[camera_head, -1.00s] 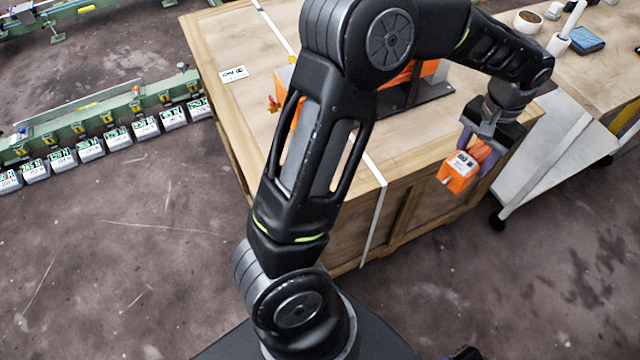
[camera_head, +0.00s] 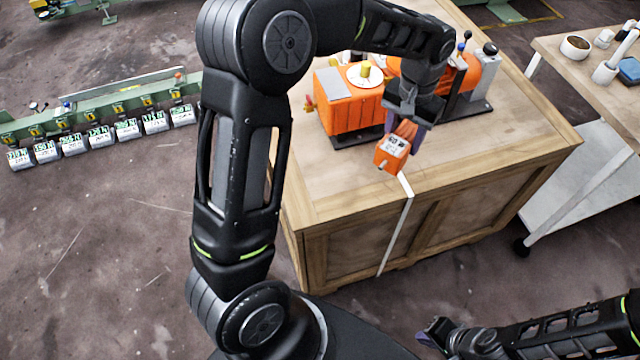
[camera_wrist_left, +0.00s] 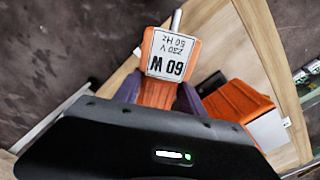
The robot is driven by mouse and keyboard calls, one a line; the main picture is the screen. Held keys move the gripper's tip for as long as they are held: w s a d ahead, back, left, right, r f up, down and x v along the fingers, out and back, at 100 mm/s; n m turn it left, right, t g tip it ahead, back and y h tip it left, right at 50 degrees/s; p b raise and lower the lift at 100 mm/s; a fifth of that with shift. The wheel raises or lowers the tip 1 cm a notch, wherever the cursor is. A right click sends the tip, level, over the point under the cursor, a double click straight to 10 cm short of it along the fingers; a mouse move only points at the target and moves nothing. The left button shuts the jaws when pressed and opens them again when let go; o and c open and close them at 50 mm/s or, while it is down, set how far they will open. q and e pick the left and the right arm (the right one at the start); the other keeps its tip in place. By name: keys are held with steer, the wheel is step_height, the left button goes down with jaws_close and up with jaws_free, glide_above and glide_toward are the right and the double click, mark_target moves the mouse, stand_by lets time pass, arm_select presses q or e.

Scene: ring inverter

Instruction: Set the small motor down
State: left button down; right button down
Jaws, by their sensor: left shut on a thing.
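The small motor (camera_head: 392,152) is orange with a white label. My left gripper (camera_head: 405,132) is shut on it and holds it near the front edge of the wooden crate (camera_head: 345,200), by the white strap. I cannot tell whether the motor touches the crate top. In the left wrist view the motor (camera_wrist_left: 172,62) shows its label reading 60 W and a grey shaft, between purple fingers. My right gripper (camera_head: 436,330) is low at the bottom right of the head view, away from the crate; its jaw state is unclear.
A larger orange machine (camera_head: 345,105) on a dark base stands on the crate behind the left gripper. The crate top (camera_head: 510,140) is bare to the right. A bench (camera_head: 600,75) with a bowl (camera_head: 576,46) is at the right. Several labelled weights line a green rail at left.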

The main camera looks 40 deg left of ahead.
arm_select(q)
steer(key=shift+r, duration=0.1)
steer(key=shift+s+a+b, duration=0.15)
steer(key=shift+a+b, duration=0.15)
steer(key=shift+a, duration=0.1)
steer(key=s+a+f+m+b, duration=0.2)
steer(key=s+a+m+b, duration=0.4)
steer(key=s+a, duration=0.4)
steer(key=shift+s+a+f+m+b, duration=0.3)
steer(key=shift+a+m, duration=0.2)
steer(key=shift+a, duration=0.45)
steer(key=shift+w+f+b, duration=0.1)
steer(key=shift+f+b, duration=0.2)
steer(key=shift+f, duration=2.75)
steer(key=shift+f, duration=1.9)
